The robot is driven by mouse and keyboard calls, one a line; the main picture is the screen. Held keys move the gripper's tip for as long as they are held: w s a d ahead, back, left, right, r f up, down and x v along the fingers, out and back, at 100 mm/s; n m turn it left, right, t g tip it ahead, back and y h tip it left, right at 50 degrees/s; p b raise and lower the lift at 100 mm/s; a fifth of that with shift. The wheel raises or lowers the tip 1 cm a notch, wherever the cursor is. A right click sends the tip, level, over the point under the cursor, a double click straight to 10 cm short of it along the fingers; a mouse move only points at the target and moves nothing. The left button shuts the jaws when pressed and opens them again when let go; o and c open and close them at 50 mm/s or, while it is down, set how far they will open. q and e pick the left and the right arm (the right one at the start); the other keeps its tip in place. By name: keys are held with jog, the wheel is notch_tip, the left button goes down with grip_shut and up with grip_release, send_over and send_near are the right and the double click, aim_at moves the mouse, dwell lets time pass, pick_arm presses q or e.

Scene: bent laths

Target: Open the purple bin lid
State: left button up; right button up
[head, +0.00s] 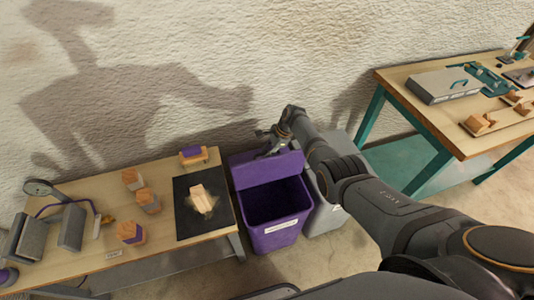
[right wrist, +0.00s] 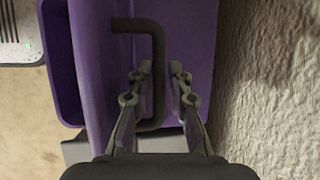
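The purple bin (head: 273,238) stands on the floor just right of the left table, its dark inside showing from above. Its purple lid (head: 262,170) is raised, standing up along the bin's back edge. My right gripper (head: 268,136) is at the lid's upper back side. In the right wrist view, the dark bent handle (right wrist: 158,45) on the lid (right wrist: 88,70) passes between the fingers of my right gripper (right wrist: 161,68). The bin's rim (right wrist: 57,75) shows beyond the lid. My left gripper is not in view.
A grey bin (head: 322,215) stands close to the right of the purple one. The left table (head: 70,250) holds several wooden blocks and a black mat (head: 183,225). A teal-legged workbench (head: 400,80) is at right. The rough wall (head: 200,60) is close behind the bins.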

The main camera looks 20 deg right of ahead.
jog(key=shift+o, duration=1.2)
jog(key=v, duration=1.2)
jog(key=shift+f, duration=0.1)
